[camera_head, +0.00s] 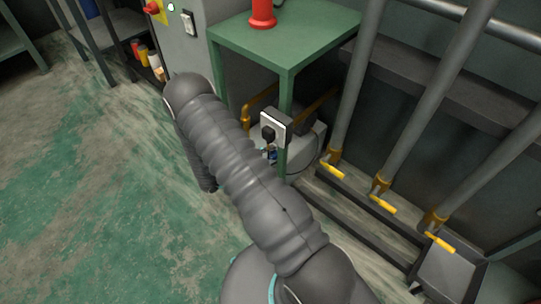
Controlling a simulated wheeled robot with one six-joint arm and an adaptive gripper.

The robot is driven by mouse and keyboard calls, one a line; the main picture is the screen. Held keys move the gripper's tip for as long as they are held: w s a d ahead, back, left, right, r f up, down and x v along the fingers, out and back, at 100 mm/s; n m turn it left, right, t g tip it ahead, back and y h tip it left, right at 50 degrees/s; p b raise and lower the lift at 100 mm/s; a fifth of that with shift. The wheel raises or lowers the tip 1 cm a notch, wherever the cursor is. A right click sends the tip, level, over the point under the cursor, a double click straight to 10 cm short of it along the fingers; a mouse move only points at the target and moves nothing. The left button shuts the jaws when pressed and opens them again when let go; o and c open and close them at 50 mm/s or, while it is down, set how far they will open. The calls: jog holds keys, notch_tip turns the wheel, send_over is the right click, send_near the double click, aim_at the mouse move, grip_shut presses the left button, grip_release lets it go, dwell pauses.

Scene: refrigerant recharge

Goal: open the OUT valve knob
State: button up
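No label reading OUT can be made out, so I cannot tell which part is the OUT valve knob. Three grey pipes on the right end in brass valves with yellow lever handles: an upper-left handle (332,171), a middle handle (383,204) and a lower-right handle (440,243). A small blue part (272,155) shows below a socket box by the green table leg, too small to identify. My grey ribbed arm crosses the middle of the view and bends down at its far end. My gripper is not visible. The arm hides part of the floor and equipment behind it.
A green table (284,38) carries a red cone-like object (262,14). Under it are a socket box with a black plug (274,131), a rounded grey tank (300,152) and brass piping (247,114). Shelves (110,30) stand upper left. The green floor (90,200) at left is clear.

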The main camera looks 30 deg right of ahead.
jog(key=shift+c, duration=0.8)
jog(key=m, duration=0.2)
jog(key=m+y+p, duration=0.1)
jog(key=m, duration=0.1)
jog(key=shift+r+t+y, duration=0.15)
jog(key=shift+t+y, duration=0.15)
jog(key=m+y, duration=0.1)
jog(key=m, duration=0.1)
jog(key=m+t, duration=0.1)
jog(key=m, duration=0.1)
jog(key=shift+s+d+y, duration=0.1)
jog(key=shift+s+y, duration=0.05)
jog(key=shift+y, duration=0.25)
jog(key=shift+m, duration=0.3)
jog(key=o, duration=1.1)
